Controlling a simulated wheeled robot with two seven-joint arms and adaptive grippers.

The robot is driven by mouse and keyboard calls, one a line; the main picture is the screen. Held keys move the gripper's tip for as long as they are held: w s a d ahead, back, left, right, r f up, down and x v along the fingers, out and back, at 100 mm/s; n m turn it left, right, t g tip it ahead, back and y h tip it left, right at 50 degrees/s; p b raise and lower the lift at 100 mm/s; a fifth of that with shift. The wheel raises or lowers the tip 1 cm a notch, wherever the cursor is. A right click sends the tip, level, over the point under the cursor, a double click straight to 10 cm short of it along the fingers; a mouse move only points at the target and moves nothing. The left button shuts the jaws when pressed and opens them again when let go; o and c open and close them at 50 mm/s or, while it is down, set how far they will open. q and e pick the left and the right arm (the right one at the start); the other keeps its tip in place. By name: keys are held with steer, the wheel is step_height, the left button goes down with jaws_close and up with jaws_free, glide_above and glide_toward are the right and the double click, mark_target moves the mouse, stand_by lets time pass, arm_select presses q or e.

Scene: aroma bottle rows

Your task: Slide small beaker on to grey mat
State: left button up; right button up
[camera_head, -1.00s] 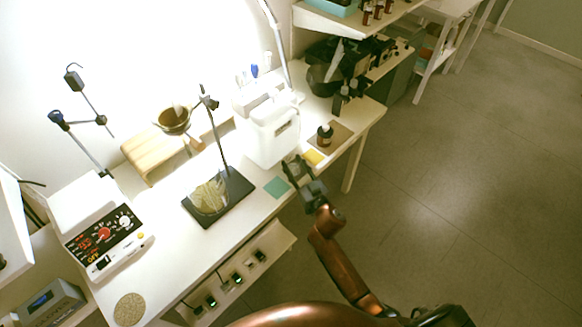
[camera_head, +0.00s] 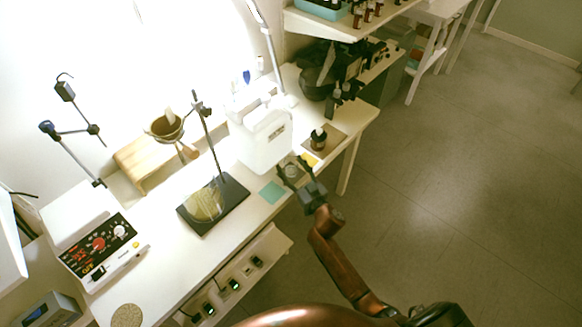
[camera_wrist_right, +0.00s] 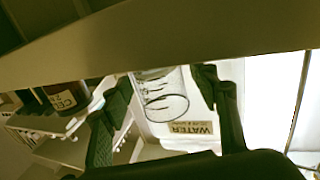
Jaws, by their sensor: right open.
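The small beaker, clear glass, shows between my right gripper's fingers in the right wrist view (camera_wrist_right: 166,106). In the head view it is small and partly hidden at the fingertips (camera_head: 291,171). My right gripper (camera_head: 293,174) is open at the table's front edge, with a finger on each side of the beaker; I cannot tell whether they touch it. A flat grey-green mat (camera_head: 271,192) lies just left of the fingertips, apart from the beaker. No other plainly grey mat shows. My left gripper is out of view.
A white water container (camera_head: 263,140) stands behind the beaker. A yellow patch (camera_head: 310,159) and a dark bottle (camera_head: 319,138) on a brown mat (camera_head: 338,137) are to the right.

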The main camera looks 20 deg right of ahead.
steer(key=s+d, duration=0.1)
steer(key=s, duration=1.1)
steer(key=shift+d, duration=0.1)
